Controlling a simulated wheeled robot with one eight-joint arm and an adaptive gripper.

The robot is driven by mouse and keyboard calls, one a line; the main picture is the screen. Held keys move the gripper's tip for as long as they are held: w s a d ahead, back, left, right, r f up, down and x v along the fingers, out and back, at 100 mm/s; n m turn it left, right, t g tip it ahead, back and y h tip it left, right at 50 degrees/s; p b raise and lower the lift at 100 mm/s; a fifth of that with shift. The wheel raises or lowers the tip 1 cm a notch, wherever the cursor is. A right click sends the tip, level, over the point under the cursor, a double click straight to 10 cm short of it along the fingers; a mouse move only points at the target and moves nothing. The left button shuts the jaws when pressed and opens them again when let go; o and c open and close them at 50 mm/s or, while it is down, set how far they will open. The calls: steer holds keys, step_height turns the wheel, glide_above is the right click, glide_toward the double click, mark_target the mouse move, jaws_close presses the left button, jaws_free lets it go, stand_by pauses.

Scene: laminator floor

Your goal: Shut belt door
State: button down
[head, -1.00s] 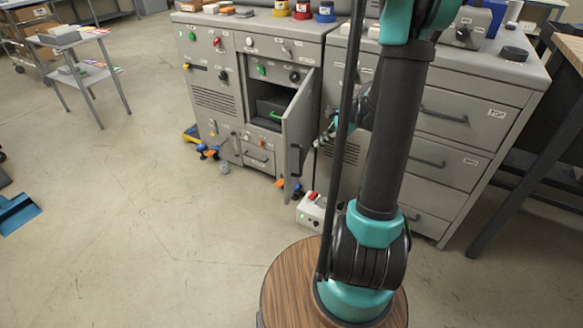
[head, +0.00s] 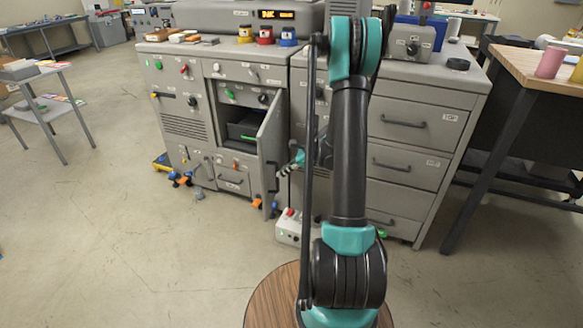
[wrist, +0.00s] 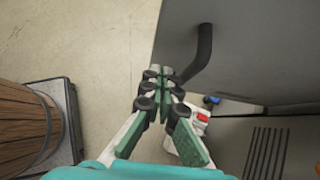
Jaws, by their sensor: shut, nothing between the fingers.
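The belt door (head: 270,148) is a grey hinged panel on the laminator cabinet. It stands wide open, swung out toward me on the right of a dark compartment (head: 240,130). Its black bar handle (head: 273,180) is on the door face. In the wrist view the door (wrist: 245,45) fills the upper right and the handle (wrist: 204,50) sticks out just beyond my fingertips. My gripper (head: 284,170) is just right of the door, near handle height. In the wrist view my gripper (wrist: 160,72) is shut and empty, its tips close to the handle; I cannot tell if they touch.
A small grey control box (head: 294,228) with a red button sits on the floor below the door. A drawer cabinet (head: 415,125) stands to the right. A wooden-topped round stool (head: 270,295) is close in front. Open floor lies at the left.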

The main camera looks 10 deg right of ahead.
mark_target(265, 177)
steer(key=shift+w+a+f, duration=0.1)
steer(key=shift+w+a, duration=0.2)
steer(key=shift+a, duration=0.4)
steer(key=shift+w+a, duration=0.25)
steer(key=shift+a, duration=0.4)
steer(key=shift+w+a+f, duration=0.1)
steer(key=shift+w+a, duration=0.2)
steer(key=shift+a, duration=0.4)
steer(key=shift+a, duration=0.1)
